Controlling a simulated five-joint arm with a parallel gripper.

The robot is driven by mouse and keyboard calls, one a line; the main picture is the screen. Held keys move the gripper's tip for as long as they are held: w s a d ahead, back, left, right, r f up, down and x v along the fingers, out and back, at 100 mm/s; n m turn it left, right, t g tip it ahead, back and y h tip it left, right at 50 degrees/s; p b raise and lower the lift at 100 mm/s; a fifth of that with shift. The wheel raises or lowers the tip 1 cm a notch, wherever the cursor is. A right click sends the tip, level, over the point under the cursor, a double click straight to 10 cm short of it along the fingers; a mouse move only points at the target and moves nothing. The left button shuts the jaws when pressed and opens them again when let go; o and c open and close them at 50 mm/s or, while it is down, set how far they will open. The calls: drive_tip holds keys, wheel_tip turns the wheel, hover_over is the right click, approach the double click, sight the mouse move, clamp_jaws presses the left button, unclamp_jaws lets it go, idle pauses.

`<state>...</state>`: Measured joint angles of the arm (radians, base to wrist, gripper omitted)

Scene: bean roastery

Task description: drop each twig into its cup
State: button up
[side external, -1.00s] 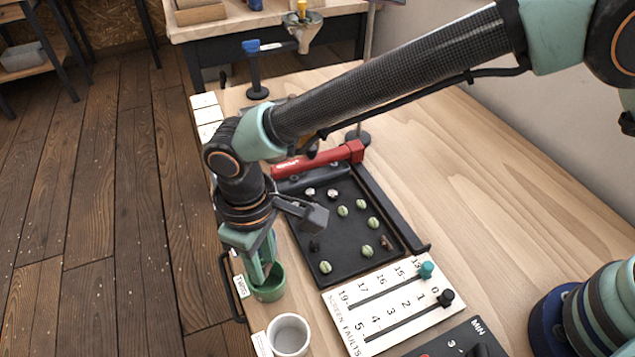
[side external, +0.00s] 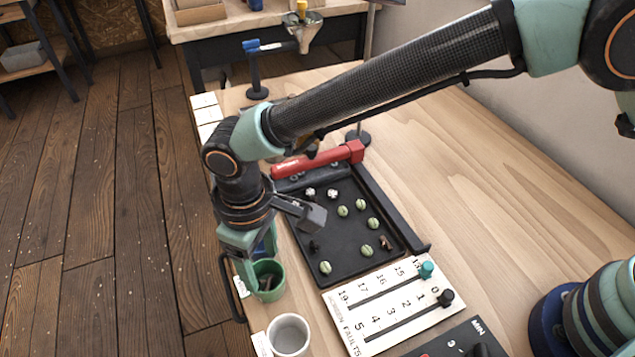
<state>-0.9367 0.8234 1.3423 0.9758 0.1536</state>
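The green cup (side external: 277,293) stands at the table's left edge beside a label, which reads as twigs in the earlier frame. A small brown twig-like piece (side external: 265,283) lies inside it. My gripper (side external: 257,258) is at the cup's rim with its fingers spread apart, and holds nothing that I can see. A brown twig-like piece (side external: 386,243) lies near the tray's right side.
A white cup (side external: 289,335) stands in front of the green cup. A slider board (side external: 390,308) lies right of the cups. A red bar (side external: 318,160) lies behind the tray. The table to the right (side external: 480,190) is clear.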

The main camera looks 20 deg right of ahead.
wheel_tip(320, 180, up, 12)
idle(0.6)
